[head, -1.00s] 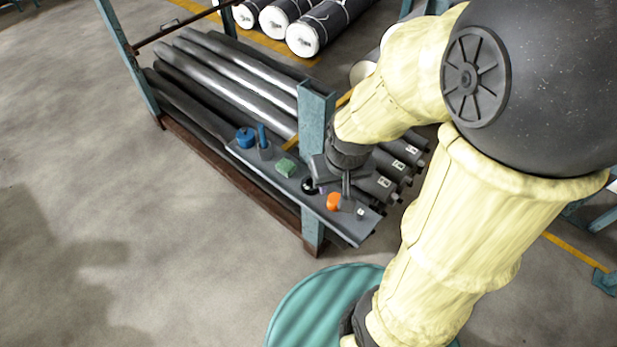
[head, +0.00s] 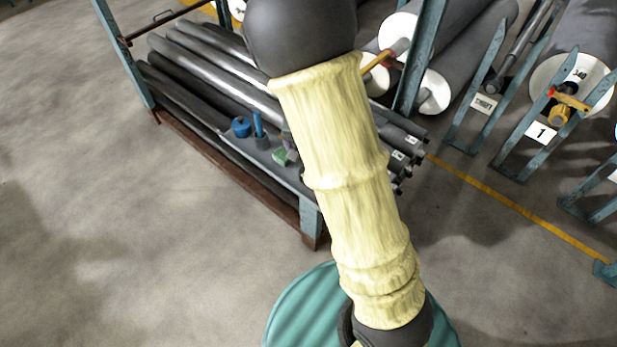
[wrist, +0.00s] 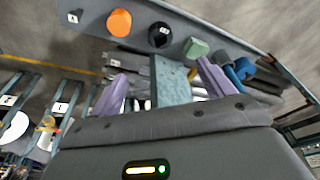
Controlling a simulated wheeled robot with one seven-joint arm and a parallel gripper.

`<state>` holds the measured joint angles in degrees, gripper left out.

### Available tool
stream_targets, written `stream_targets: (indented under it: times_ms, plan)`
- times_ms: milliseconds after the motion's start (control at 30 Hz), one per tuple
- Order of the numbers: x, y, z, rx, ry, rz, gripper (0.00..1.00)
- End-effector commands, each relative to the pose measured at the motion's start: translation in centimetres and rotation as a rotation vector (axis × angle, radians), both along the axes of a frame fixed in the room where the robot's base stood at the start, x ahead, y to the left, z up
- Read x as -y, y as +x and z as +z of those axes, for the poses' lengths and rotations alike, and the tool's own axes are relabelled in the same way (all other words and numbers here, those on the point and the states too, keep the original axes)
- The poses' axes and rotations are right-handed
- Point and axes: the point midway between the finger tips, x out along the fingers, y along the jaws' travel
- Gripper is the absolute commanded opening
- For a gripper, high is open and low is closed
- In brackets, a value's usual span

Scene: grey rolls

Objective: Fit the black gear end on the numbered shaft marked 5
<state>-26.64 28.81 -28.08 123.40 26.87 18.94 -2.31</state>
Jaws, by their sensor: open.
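The black gear end (wrist: 159,36) is a dark faceted piece with a small pale tag. It sits on the grey shelf strip (wrist: 222,35) in the wrist view; my arm hides it in the head view. My gripper (wrist: 162,70) is open and empty, its two purple fingers apart, below the gear end in the picture and clear of it. In the head view my arm hides most of the gripper. Grey shafts (head: 402,134) with white number tags stick out of the rack at right; the numbers are too small to read, so I cannot tell which is 5.
An orange piece (wrist: 119,22), a green block (wrist: 196,48) and a blue piece (wrist: 243,68) share the strip. A teal rack post (wrist: 172,82) shows between my fingers. Large rolls on teal stands (head: 568,80) stand at right. The floor at left (head: 70,190) is clear.

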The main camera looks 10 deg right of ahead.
Motion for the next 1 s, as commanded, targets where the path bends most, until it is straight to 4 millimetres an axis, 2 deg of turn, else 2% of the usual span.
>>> stream_targets:
  times_ms: [33,133,433,533,1000]
  plan:
    - [-0.2,0.8,-0.6,0.007,-0.011,-0.006,0.81]
    - [-0.2,1.5,-0.9,0.016,-0.020,-0.019,0.81]
    - [-0.2,1.5,-0.8,0.017,-0.020,-0.022,0.81]
    - [0.0,1.6,-1.4,0.016,-0.020,-0.023,0.81]
    - [0.7,3.5,-9.0,0.014,-0.020,-0.024,0.81]
